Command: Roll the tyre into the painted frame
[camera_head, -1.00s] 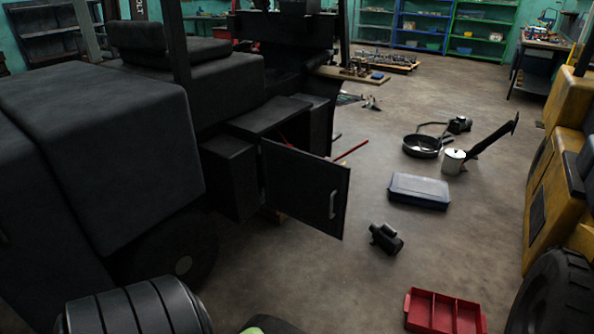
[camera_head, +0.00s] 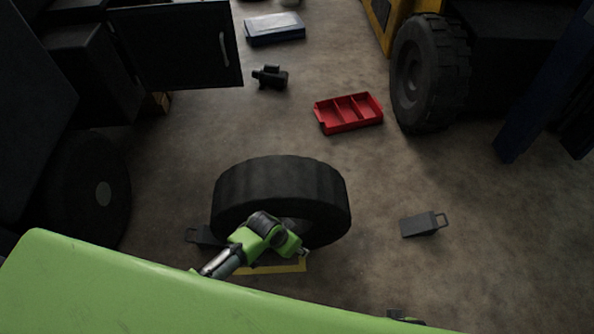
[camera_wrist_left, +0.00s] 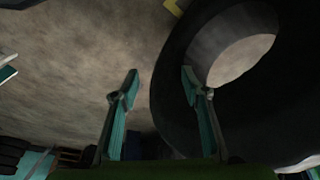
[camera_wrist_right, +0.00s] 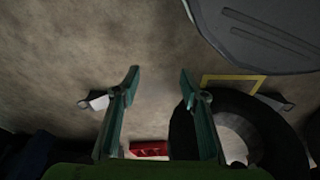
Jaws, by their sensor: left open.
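A black tyre (camera_head: 280,180) stands in the middle of the floor in the head view, its tread at the top and its open face partly behind my left wrist. It also shows in the left wrist view (camera_wrist_left: 255,120) and the right wrist view (camera_wrist_right: 281,138). The yellow painted frame (camera_head: 285,267) shows partly on the floor at its near side, and also in the right wrist view (camera_wrist_right: 232,76). My left gripper (camera_wrist_left: 160,85) is open close to the tyre; contact cannot be told. My right gripper (camera_wrist_right: 160,78) is open and empty over floor beside the tyre.
Grey blocks with handles lie right of the tyre (camera_head: 420,224) and left of it (camera_head: 205,236). A red tray (camera_head: 348,113) and a dark tool (camera_head: 270,77) lie beyond. A dark forklift wheel (camera_head: 88,192) stands left, a yellow vehicle's wheel (camera_head: 430,75) right.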

